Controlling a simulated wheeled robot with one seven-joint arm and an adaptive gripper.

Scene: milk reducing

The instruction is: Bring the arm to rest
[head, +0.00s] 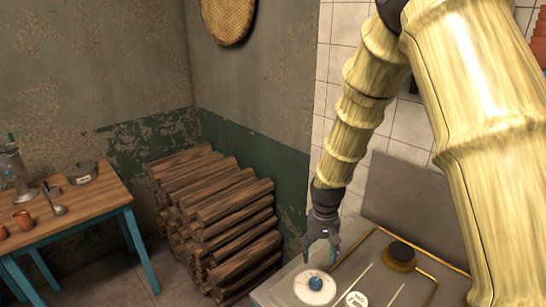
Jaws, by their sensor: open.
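My arm, covered in bamboo-like yellow segments, reaches down from the upper right. My gripper (321,252) points down over the left part of a grey stove-like top (385,290). It is open, with its fingertips spread and nothing seen between them. Just below it in the picture is a white round item (305,291) with a blue centre. I cannot tell the exact gap between them.
A white labelled disc (357,299) and a dark round item on a brass-coloured base (401,257) are on the grey top. Stacked logs (220,220) stand left of it. A blue-legged wooden table (95,197) with pots is far left. Tiled wall (345,55) lies behind.

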